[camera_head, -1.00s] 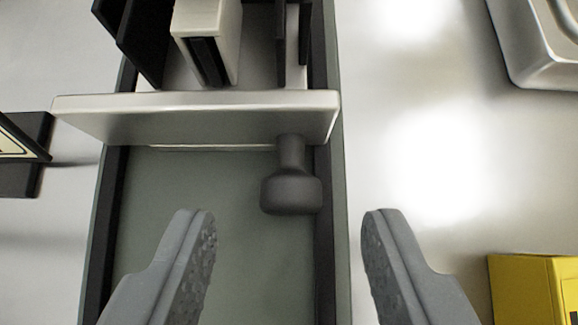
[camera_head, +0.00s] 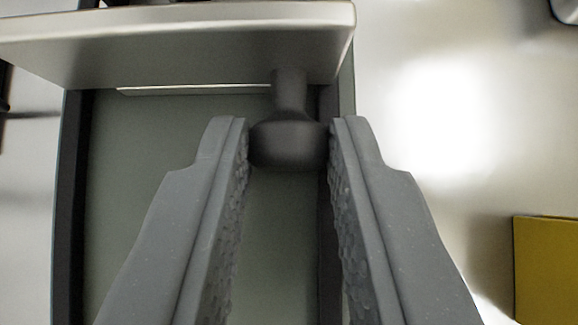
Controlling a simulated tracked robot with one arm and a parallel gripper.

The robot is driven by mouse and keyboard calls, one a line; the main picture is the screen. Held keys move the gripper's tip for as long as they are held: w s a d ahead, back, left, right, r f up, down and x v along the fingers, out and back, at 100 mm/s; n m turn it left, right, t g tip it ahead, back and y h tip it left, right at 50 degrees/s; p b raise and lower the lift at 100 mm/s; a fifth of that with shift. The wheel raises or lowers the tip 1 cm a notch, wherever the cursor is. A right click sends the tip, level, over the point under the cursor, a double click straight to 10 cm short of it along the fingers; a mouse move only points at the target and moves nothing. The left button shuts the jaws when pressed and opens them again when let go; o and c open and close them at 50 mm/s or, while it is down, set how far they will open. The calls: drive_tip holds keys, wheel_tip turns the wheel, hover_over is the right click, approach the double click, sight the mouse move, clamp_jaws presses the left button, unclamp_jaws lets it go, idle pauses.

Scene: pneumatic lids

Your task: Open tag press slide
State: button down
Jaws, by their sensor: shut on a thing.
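The press slide's front plate (camera_head: 180,45) is a silver panel across the top of the head view. A dark grey knob (camera_head: 289,143) on a short stem sticks out toward me from its right part. My gripper (camera_head: 289,140) is shut on the knob, with one textured finger on each side of it. The plate stands across a green-grey bed (camera_head: 160,200) with dark side rails. What lies behind the plate is mostly hidden.
A yellow block (camera_head: 545,268) stands at the lower right. The pale surface (camera_head: 440,130) right of the bed is bare and shiny. A metal edge shows at the top right corner.

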drive_tip(key=s, duration=1.1)
drive_tip(key=shift+s+b, duration=0.2)
drive_tip(key=shift+b, duration=0.1)
drive_tip(key=c, duration=1.3)
unclamp_jaws()
drive_tip(key=shift+o, duration=0.2)
drive_tip(key=shift+s+r, duration=0.1)
drive_tip(key=p+v, duration=0.1)
drive_tip(key=v, duration=1.2)
drive_tip(key=shift+s+r, duration=0.15)
drive_tip(key=shift+s, duration=0.05)
